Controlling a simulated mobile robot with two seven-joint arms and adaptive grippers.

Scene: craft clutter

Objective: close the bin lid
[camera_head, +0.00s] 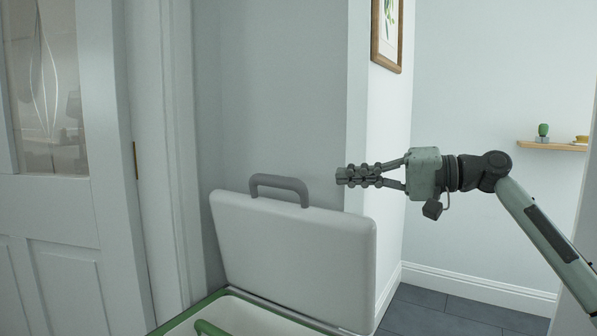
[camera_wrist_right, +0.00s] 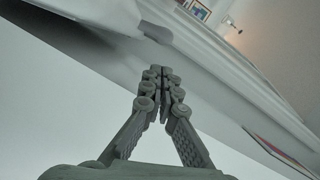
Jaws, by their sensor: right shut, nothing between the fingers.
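The bin lid (camera_head: 290,255) is a light grey panel standing raised and open, leaning back near the wall. A darker grey handle (camera_head: 280,184) arches from its top edge. The green-rimmed bin (camera_head: 190,309) shows only in part at the bottom edge of the head view. My right gripper (camera_head: 342,176) is shut and empty, pointing left, above the lid's right part and to the right of the handle. In the right wrist view the fingers (camera_wrist_right: 158,72) are together. A pale edge with a grey part lies beyond them, too unclear to name. My left gripper does not show.
A white panelled door (camera_head: 75,220) with glass stands at the left. A wall corner (camera_head: 357,110) with a framed picture (camera_head: 387,33) rises behind the lid. A small shelf (camera_head: 550,146) holds a green item at the right. Dark floor (camera_head: 440,315) shows at lower right.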

